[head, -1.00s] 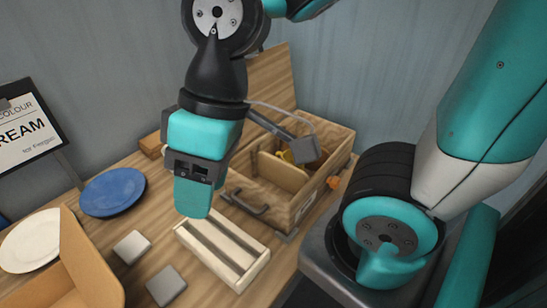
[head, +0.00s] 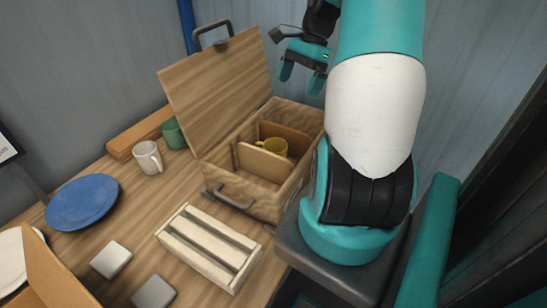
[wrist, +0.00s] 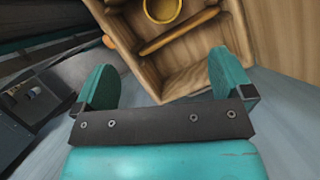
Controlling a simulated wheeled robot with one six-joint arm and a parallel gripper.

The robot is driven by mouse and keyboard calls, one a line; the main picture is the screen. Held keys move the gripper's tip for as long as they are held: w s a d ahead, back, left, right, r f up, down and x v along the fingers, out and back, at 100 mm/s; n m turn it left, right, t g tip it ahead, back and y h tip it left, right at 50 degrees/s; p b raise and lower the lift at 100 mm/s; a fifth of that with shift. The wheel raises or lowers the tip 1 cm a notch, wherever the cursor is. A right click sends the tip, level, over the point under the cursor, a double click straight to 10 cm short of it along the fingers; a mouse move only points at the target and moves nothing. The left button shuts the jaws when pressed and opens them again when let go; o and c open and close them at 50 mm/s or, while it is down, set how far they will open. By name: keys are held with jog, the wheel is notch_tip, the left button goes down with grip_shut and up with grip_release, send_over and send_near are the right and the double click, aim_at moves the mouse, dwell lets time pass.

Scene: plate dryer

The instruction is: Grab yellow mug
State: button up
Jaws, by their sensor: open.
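The yellow mug (head: 273,146) stands inside an open wooden box (head: 262,206), in a compartment between wooden dividers. In the wrist view the mug (wrist: 162,8) shows as a yellow ring at the top edge, partly cut off, inside the box (wrist: 190,78). My gripper (head: 302,82) is open and empty, raised to the upper right of the box in the head view. In the wrist view its two teal fingers (wrist: 165,78) are spread apart, with the mug beyond them and not between them.
A white slatted rack (head: 210,246) stands in front of the box. A blue plate (head: 82,202), a white mug (head: 148,158) and a green mug (head: 173,134) are to the left. The box's raised lid (head: 218,90) stands at its back left.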

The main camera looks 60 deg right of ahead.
jog(key=f, duration=0.1)
jog(key=p, duration=0.1)
send_over(277, 140)
jog(key=s, duration=0.3)
jog(key=f, duration=1)
jog(key=shift+w+f, duration=0.2)
jog(key=p+x, duration=0.1)
jog(key=x, duration=0.1)
jog(key=p+x, duration=0.1)
jog(key=x, duration=0.1)
jog(key=shift+w+a, duration=0.25)
jog(key=shift+w, duration=0.15)
jog(key=shift+a+f, duration=0.15)
jog(key=shift+f, duration=0.35)
jog(key=c, duration=1.4)
